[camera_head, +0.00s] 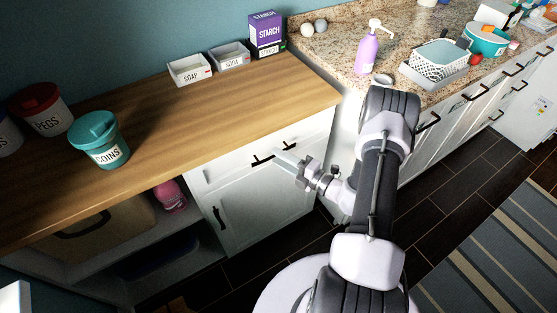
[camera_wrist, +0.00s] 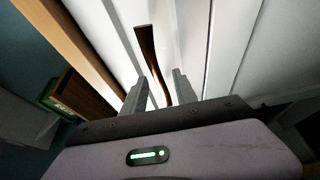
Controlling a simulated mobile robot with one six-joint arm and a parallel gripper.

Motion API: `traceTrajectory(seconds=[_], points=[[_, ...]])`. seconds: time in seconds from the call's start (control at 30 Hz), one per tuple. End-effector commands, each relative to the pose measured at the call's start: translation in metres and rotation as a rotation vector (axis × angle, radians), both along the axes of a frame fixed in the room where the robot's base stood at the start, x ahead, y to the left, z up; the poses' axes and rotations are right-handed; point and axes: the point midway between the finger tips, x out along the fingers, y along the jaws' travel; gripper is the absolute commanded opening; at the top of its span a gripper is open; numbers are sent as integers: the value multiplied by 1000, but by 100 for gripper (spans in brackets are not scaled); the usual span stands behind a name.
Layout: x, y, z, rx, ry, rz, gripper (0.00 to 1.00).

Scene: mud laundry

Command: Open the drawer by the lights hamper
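The white drawer front (camera_head: 235,168) sits under the wooden counter, at the top of a white cabinet, and looks closed. Its dark bar handle (camera_head: 262,160) is partly hidden by my gripper. My gripper (camera_head: 284,160) is in front of the drawer. In the wrist view the two grey fingers of my gripper (camera_wrist: 160,85) are apart, with the dark handle (camera_wrist: 148,52) running between them; I see no clear grip on it. A tan bin with a dark handle (camera_head: 110,228) stands in the open bay left of the cabinet; I see no label on it.
A cabinet door with a dark handle (camera_head: 219,218) is below the drawer. The counter (camera_head: 200,120) carries a teal coins tub (camera_head: 100,142), a soap box (camera_head: 190,70) and a purple starch box (camera_head: 266,30). A granite counter (camera_head: 335,62) stands at right. Dark floor (camera_head: 440,195) is clear.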

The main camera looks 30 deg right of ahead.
Motion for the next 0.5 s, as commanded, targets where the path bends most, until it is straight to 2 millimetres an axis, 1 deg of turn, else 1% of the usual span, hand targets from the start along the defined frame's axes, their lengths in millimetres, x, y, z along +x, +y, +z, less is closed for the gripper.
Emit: traceTrajectory(seconds=[0.13,0.33,0.37,0.5], points=[[7,4,0,-1,-2,1,35],[8,4,1,-1,0,0,35],[8,4,1,-1,0,0,33],[8,4,1,-1,0,1,5]])
